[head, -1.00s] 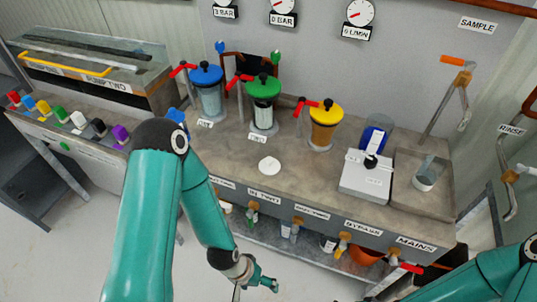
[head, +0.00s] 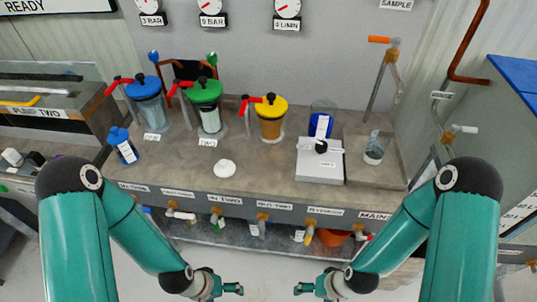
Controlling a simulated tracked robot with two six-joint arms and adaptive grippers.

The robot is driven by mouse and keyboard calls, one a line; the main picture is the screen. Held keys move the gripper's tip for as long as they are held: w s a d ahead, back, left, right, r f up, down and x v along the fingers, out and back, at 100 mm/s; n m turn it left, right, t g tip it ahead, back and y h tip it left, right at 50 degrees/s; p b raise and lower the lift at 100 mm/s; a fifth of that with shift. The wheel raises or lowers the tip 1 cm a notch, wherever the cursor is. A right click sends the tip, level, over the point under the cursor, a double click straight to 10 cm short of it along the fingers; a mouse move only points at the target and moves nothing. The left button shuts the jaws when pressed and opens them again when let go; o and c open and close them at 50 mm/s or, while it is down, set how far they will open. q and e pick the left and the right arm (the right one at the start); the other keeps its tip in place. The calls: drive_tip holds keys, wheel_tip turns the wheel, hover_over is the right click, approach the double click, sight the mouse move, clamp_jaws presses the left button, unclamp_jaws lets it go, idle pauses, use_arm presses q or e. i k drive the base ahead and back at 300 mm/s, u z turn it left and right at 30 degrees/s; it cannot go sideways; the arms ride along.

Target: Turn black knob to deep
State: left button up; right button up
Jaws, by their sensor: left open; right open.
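Several black knobs show in the head view. A dark one (head: 36,158) is at the far left beside a white knob (head: 12,157), on the panel below the pump two unit. Another black knob (head: 321,146) is on the white box (head: 319,165) at right. Small black knobs also top the blue, green and yellow lids. No "deep" marking is legible. My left gripper (head: 233,288) and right gripper (head: 303,288) are open and empty. They face each other low in front of the bench, apart from every knob.
The bench (head: 262,170) carries a blue-lidded jar (head: 148,100), green-lidded jar (head: 207,105), yellow-lidded jar (head: 270,118), blue bottle (head: 123,146) and white disc (head: 224,168). Labelled valves line its front edge.

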sight(321, 146)
drive_tip(key=z, duration=0.95)
drive_tip(key=k, duration=1.2)
drive_tip(key=u, duration=0.7)
drive_tip(key=i, duration=1)
drive_tip(key=z, duration=0.05)
